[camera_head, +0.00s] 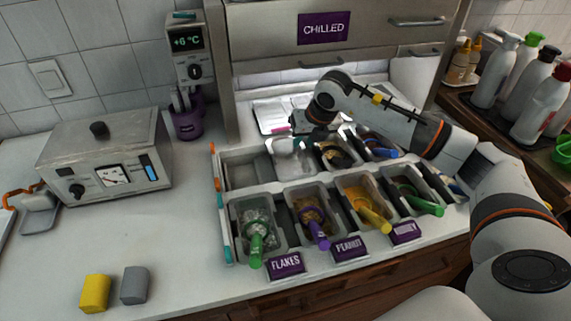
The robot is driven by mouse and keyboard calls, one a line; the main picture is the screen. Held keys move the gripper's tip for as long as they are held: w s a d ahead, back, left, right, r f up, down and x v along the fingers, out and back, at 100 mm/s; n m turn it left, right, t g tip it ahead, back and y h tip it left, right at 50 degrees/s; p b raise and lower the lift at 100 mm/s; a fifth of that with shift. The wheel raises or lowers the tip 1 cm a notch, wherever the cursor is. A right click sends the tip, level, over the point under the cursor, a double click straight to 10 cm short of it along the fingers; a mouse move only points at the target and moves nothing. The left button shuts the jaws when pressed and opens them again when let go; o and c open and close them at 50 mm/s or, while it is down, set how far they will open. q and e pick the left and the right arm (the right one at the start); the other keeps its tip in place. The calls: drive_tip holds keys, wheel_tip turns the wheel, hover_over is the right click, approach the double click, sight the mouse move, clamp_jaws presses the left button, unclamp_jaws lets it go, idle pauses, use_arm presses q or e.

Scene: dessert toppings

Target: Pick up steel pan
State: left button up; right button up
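Steel pans sit in two rows in a pale rack (226,240) on the counter. A light steel pan (290,160) is in the back row, with an empty-looking bay (243,172) to its left. My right arm reaches in from the right over the back row. My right gripper (305,127) points down at the back edge of this pan. Its fingers are small and partly hidden, so I cannot tell whether they are open or touch the pan. My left gripper is not in view.
Front-row pans hold toppings and coloured-handled scoops, including a green one (256,245). A chilled cabinet (350,30) rises behind the rack. A metal warmer (105,150) stands left. A yellow block (95,293) and grey block (135,285) lie front left. Bottles (495,75) crowd the right.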

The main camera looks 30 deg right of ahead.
sight(303, 153)
drive_tip(key=shift+w+d+f+m+h+b, duration=0.15)
drive_tip(key=shift+d+f+h+b, duration=0.15)
drive_tip(key=shift+d, duration=0.35)
drive_tip(key=shift+w+d+f+m+h+b, duration=0.15)
drive_tip(key=shift+d+f+h+b, duration=0.1)
drive_tip(key=shift+d, duration=0.35)
drive_tip(key=b+x, duration=0.2)
drive_tip(key=x, duration=0.2)
drive_tip(key=shift+s+a+f, duration=0.1)
drive_tip(key=shift+f, duration=0.05)
drive_tip(key=b+x, duration=0.4)
drive_tip(key=x, duration=0.2)
clamp_jaws()
